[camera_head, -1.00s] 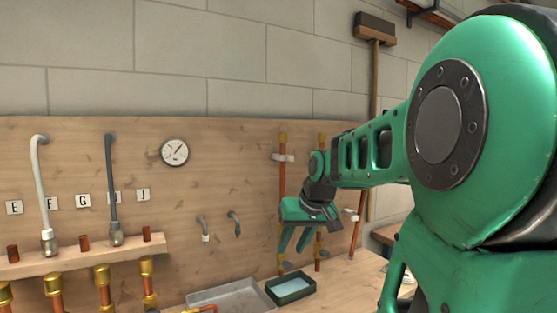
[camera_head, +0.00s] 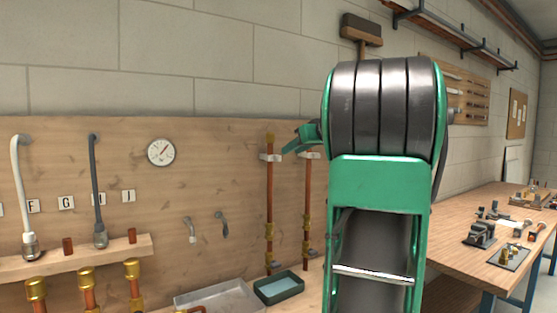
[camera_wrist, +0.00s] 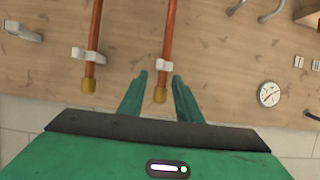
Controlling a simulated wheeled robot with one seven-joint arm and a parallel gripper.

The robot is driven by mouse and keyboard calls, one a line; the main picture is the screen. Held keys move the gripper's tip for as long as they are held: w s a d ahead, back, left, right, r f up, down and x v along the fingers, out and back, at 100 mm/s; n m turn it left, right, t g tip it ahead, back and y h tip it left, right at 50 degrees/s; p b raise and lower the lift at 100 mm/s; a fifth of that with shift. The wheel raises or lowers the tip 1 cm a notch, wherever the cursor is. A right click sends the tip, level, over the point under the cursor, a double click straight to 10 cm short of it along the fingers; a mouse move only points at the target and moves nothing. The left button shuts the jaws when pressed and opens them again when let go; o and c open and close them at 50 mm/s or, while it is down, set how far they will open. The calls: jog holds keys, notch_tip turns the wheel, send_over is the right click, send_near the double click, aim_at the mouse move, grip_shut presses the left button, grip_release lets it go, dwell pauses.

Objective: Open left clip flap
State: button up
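Two upright copper pipes with brass caps are on the wooden board. A pale clip (camera_head: 270,157) is around the left pipe (camera_head: 269,195), and another pale clip (camera_head: 309,155) is on the right pipe (camera_head: 308,190). The wrist view is upside down, so the left pipe's clip (camera_wrist: 166,77) lies to the right of the other clip (camera_wrist: 88,54). My gripper (camera_wrist: 160,74) is open and empty, with one fingertip on each side of the left pipe's capped end in that view. Contact with the clip cannot be told. In the head view my gripper (camera_head: 288,148) is partly hidden by my arm.
A gauge (camera_head: 160,152) and two small spouts are left of the pipes. A grey tray (camera_head: 218,298) and a dark green tray (camera_head: 279,288) stand below. A broom (camera_head: 361,35) hangs behind my arm. A workbench (camera_head: 480,215) with tools is at the right.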

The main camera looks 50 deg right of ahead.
aim_at(280, 157)
jog(key=x, duration=0.8)
jog(key=shift+f, duration=0.1)
jog(key=shift+c, duration=0.7)
grip_shut()
